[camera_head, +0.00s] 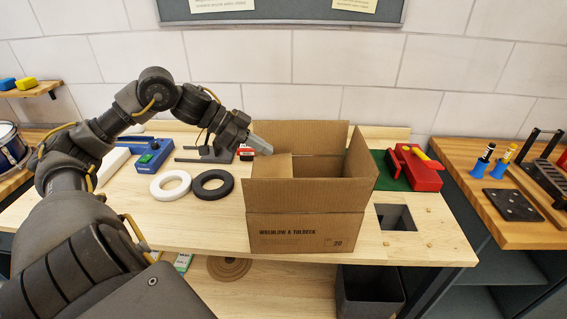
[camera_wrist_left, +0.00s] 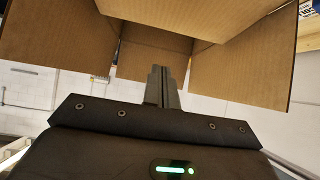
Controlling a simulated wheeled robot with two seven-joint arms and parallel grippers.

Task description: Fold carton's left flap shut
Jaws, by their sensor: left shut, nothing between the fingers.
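The open-topped brown carton (camera_head: 300,232) stands on the bench, its printed face to the front. Its left flap (camera_head: 266,168) slants inward over the left part of the opening. The back flap (camera_head: 300,134), right flap (camera_head: 362,160) and front flap (camera_head: 305,195) stand up. My left gripper (camera_head: 262,146) is shut and empty, at the carton's back left corner just above the left flap; I cannot tell whether they touch. In the left wrist view its closed fingers (camera_wrist_left: 163,88) point at cardboard panels (camera_wrist_left: 155,55) of the carton. My right gripper is out of view.
A white ring (camera_head: 170,185) and a black ring (camera_head: 213,184) lie left of the carton. A blue device (camera_head: 153,153) is behind them. A red block (camera_head: 414,168) on a green mat and a square bench hole (camera_head: 395,217) are to the right. The front left bench is clear.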

